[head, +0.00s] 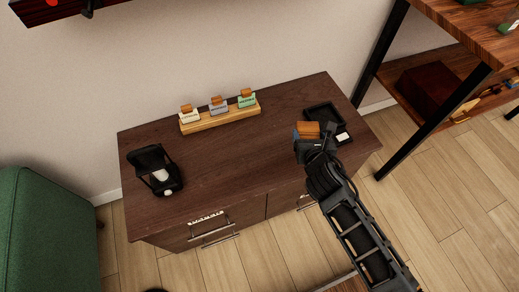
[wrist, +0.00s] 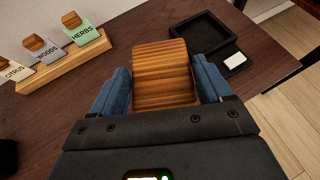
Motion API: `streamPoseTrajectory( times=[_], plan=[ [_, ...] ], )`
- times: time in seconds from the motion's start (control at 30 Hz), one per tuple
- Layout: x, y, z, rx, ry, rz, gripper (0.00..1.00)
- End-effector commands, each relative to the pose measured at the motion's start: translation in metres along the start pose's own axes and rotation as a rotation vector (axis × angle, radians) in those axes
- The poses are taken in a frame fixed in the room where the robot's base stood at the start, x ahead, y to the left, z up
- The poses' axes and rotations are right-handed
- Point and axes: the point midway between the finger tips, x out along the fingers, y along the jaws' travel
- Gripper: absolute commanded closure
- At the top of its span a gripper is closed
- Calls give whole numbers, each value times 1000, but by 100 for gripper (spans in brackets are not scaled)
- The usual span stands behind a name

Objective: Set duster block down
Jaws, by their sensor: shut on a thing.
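The duster block appears to be the ribbed orange-brown wooden block (head: 308,129), which also fills the middle of the wrist view (wrist: 163,72). My gripper (head: 309,138) is over the right part of the dark cabinet top. In the wrist view its blue-padded fingers (wrist: 162,88) press on the block's left and right sides. The block's underside is hidden, so I cannot tell whether it touches the cabinet top. A black square tray (head: 312,112) lies just behind and to the right of the block, with its near part partly covered in the head view.
A wooden rack (head: 221,119) at the back holds cards marked CITRUS, WOODS and HERBS, with wooden-topped items. A black holder (head: 149,160) with white pieces stands at left. The cabinet top's middle (head: 225,160) is clear.

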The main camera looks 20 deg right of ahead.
Motion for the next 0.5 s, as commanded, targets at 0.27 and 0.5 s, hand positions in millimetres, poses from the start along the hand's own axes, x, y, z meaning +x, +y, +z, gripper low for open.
streamPoseTrajectory(
  times=[0.27, 0.5],
  plan=[
    [24, 58, -32, -1, 0, 1, 54],
    [37, 96, -49, -1, 0, -1, 54]
  ],
)
